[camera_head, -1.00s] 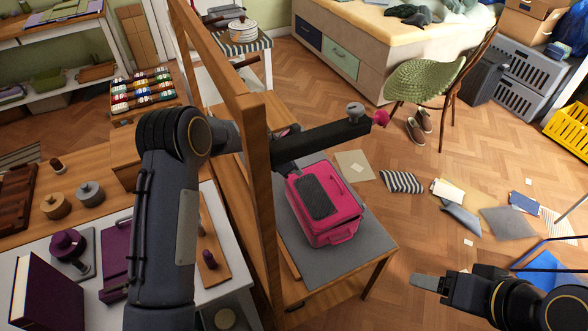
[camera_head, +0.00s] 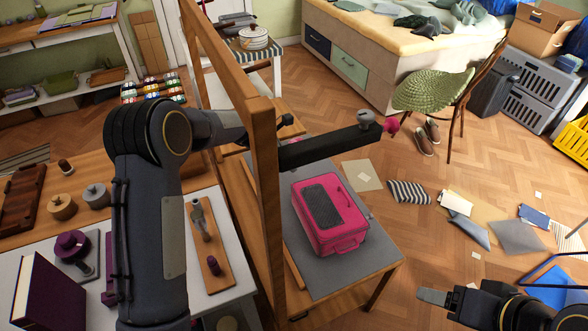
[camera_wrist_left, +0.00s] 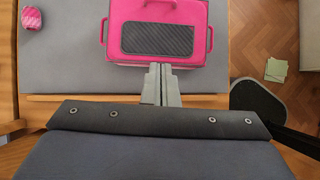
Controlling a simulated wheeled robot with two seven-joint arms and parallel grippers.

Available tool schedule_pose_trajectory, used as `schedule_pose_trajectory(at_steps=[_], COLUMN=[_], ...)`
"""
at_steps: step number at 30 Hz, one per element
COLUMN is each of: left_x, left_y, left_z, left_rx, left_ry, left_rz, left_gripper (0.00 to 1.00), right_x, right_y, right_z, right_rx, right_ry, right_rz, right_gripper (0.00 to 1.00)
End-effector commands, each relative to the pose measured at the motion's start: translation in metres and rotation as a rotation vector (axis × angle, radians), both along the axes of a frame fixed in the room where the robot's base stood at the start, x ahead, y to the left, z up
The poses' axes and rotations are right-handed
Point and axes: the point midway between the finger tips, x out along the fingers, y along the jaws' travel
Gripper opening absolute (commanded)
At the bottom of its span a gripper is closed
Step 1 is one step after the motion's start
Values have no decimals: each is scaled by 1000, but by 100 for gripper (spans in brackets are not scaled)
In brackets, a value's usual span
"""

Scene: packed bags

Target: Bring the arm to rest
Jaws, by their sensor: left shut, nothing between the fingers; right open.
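My left arm (camera_head: 150,200) comes in from the left and reaches behind an upright wooden frame, which hides most of its gripper in the head view. In the left wrist view my left gripper (camera_wrist_left: 160,84) is shut and empty, its fingertips by the near edge of a pink bag (camera_wrist_left: 207,40). I cannot tell whether they touch it. The bag, with a dark mesh panel, also lies on a grey mat in the head view (camera_head: 346,225). My right gripper (camera_head: 432,297) is open and empty at the lower right, over the floor.
The wooden frame (camera_head: 264,170) stands close to my left arm. A dark bar (camera_head: 330,147) with a grey knob juts out above the bag. A small pink item (camera_wrist_left: 32,17) lies on the mat. Cushions and papers lie on the floor; a green chair (camera_head: 432,92) stands behind.

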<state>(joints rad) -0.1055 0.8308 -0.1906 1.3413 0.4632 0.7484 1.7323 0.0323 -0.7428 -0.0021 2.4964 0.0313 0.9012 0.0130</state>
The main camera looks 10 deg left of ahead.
Motion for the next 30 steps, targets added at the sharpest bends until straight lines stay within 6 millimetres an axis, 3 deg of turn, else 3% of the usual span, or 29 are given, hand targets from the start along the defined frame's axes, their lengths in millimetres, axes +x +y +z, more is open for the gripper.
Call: schedule_pose_trajectory(at_steps=[13, 17, 20, 23, 27, 30], left_x=[0, -11, -36, -77, -147, -199], left_y=[1, 10, 28, 46, 66, 75], left_z=[1, 22, 58, 98, 141, 160], left_rx=[1, 19, 58, 124, 242, 343], left_ry=[-1, -47, -137, -263, -444, -571], left_rz=[-2, -56, -170, -340, -600, -793], left_gripper=[0, 0, 0, 0, 0, 0], right_x=[0, 0, 0, 0, 0, 0], right_y=[0, 0, 0, 0, 0, 0], right_z=[0, 0, 0, 0, 0, 0], right_rx=[0, 0, 0, 0, 0, 0], right_ry=[0, 0, 0, 0, 0, 0], right_rz=[0, 0, 0, 0, 0, 0], right_gripper=[68, 68, 68, 68, 68, 68])
